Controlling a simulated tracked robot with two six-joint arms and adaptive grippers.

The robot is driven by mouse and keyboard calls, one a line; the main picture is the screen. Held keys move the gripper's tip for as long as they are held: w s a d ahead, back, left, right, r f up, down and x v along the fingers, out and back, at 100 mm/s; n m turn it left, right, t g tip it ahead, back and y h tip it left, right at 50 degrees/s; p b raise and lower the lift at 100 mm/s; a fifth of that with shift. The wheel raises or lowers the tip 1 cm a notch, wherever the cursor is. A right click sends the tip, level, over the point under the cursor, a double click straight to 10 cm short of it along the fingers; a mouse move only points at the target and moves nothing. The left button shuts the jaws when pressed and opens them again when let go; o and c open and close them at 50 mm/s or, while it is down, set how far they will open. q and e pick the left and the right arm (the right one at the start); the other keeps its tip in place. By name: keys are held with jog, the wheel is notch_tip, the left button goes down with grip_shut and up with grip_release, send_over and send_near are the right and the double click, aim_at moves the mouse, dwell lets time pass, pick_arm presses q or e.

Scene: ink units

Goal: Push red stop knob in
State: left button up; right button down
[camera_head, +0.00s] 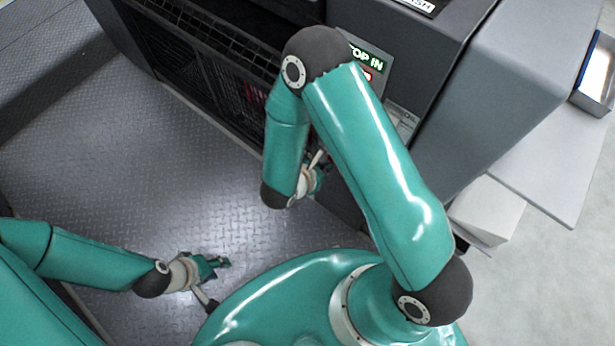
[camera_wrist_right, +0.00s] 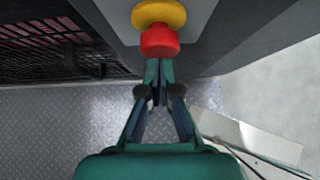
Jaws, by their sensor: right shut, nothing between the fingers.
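The red stop knob (camera_wrist_right: 159,41) sits on a yellow round base (camera_wrist_right: 158,13) on a grey panel at the top of the right wrist view. In the head view my right arm hides it. My right gripper (camera_wrist_right: 159,68) is shut and empty, its fingertips right at the knob's lower edge in the picture. I cannot tell whether they touch it. In the head view the right gripper (camera_head: 320,172) is partly hidden, low at the machine's front. My left gripper (camera_head: 218,264) hangs over the floor, away from the machine; its finger gap is too small to judge.
The dark machine (camera_head: 440,50) carries a green lit sign (camera_head: 368,57), partly covered by my right arm, with a red light (camera_head: 367,76) below it. A grating (camera_head: 205,60) lies to the left. Metal floor (camera_head: 130,130) is clear; a pale shelf (camera_head: 560,165) juts out at right.

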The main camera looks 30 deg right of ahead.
jog(key=a+f+p+v, duration=0.1)
jog(key=v, duration=1.1)
jog(key=shift+s+a+f, duration=0.15)
jog(key=shift+s+a, duration=0.05)
jog(key=shift+a, duration=0.15)
